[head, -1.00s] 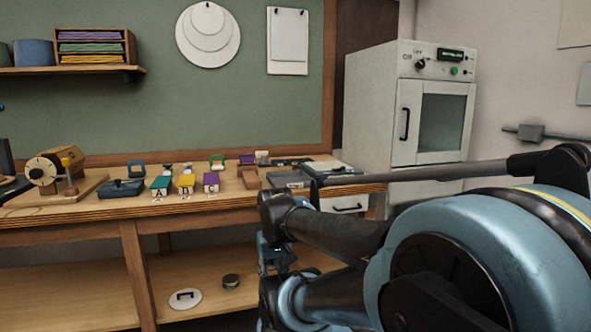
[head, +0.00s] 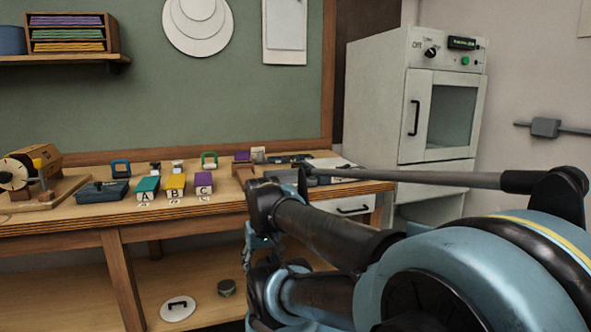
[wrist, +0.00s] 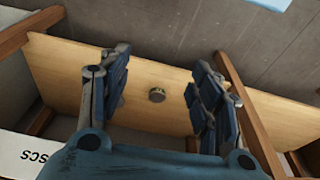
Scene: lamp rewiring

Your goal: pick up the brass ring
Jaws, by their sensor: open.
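A small round, squat thing with a dull brassy side and greyish top (wrist: 157,95) lies on the wooden lower shelf in the wrist view. It also shows in the head view (head: 227,287), dark and small. It may be the brass ring, but no open hole is clear. My gripper (wrist: 161,82) is open, with its two blue fingers apart on either side of this thing in the picture. It appears above the shelf, not touching the thing. The fingertips are not clear in the head view.
The bench top (head: 80,222) overhangs the shelf and holds lettered blocks (head: 175,186) and tools. Wooden legs (head: 122,275) stand at the shelf. A white oven cabinet (head: 377,110) is at right.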

